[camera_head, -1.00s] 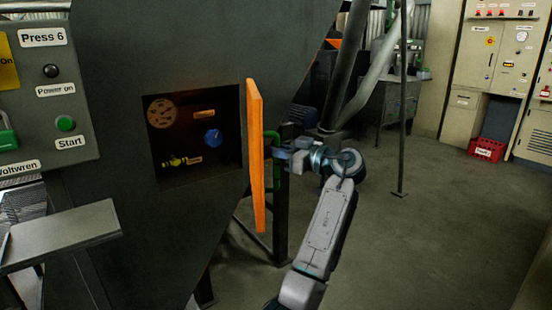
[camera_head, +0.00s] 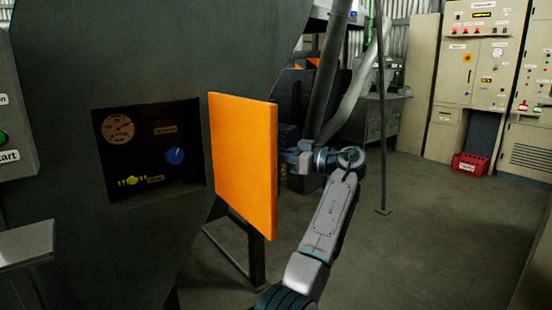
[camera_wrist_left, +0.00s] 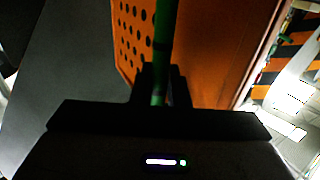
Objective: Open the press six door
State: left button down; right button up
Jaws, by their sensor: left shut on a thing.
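The orange press six door (camera_head: 243,165) stands swung open on the right of its recess (camera_head: 150,188), its broad inner face turned toward me in the head view. In the left wrist view its orange outer side (camera_wrist_left: 205,60) and green bar handle (camera_wrist_left: 162,35) show. My left gripper (camera_wrist_left: 159,82) is shut around the green handle. In the head view the wrist is at the door's right edge, and the door hides the fingers and handle. My right gripper is in neither view.
The recess holds a gauge (camera_head: 118,128), a blue knob (camera_head: 175,155) and a yellow-green fitting (camera_head: 133,181). A thin post (camera_head: 383,130) stands right of my arm. Cabinets (camera_head: 485,60) and a red crate (camera_head: 470,164) stand farther back. The floor (camera_head: 430,235) at right is clear.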

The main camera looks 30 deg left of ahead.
pick_arm(q)
jog(key=shift+w, duration=0.1)
dwell(0.3)
jog(key=c, duration=1.5)
grip_release()
jog(key=shift+a, duration=0.1)
jog(key=w+d, duration=0.1)
jog(key=d, duration=1)
jog(key=shift+b, duration=0.4)
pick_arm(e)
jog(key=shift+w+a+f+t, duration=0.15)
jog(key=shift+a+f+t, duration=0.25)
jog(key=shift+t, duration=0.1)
pick_arm(q)
jog(key=shift+a, duration=0.1)
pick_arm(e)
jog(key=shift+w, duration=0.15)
